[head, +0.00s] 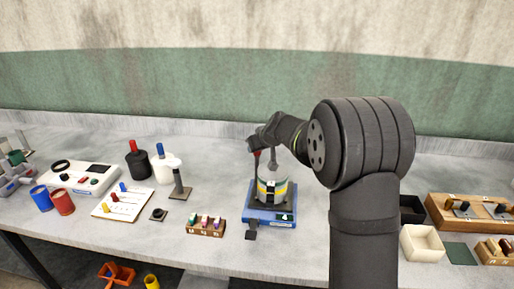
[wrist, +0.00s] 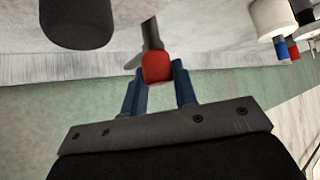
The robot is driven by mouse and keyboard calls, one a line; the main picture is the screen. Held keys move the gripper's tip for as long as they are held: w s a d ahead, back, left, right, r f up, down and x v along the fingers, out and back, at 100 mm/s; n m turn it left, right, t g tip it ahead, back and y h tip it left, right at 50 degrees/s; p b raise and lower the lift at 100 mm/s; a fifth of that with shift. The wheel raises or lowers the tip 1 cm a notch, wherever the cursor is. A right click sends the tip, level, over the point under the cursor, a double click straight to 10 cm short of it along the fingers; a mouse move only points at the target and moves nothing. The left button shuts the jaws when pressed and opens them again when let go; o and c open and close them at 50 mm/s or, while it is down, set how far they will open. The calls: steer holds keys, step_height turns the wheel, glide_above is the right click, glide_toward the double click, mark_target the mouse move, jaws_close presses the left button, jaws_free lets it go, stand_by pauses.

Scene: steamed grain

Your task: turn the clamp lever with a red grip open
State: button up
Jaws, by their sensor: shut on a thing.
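The clamp lever's red grip (wrist: 157,68) sits between the two blue fingers of my gripper (wrist: 158,84) in the wrist view, with its grey shaft running up from it. My gripper is shut on the red grip. The fixture has a blue base (head: 262,217) and a clear jar-like body (head: 271,190) with a yellow band. The lever's exact angle is hard to tell.
Left of the fixture stand a small wooden block (head: 205,229) with coloured pegs, a post on a plate (head: 178,190), and black and white bottles (head: 137,163). On the right are a cream tray (head: 421,243) and a wooden rack (head: 470,212). A dark rounded knob (wrist: 77,22) is close in the wrist view.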

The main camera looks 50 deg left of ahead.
steer(key=shift+n+g, duration=0.7)
steer(key=shift+n, duration=0.2)
steer(key=o, duration=1)
steer(key=v, duration=1.7)
steer(key=shift+s+d+r, duration=0.1)
steer(key=shift+d+r, duration=0.05)
steer(key=shift+d, duration=0.05)
steer(key=shift+a, duration=0.1)
steer(key=x, duration=1.7)
steer(key=shift+a, duration=0.1)
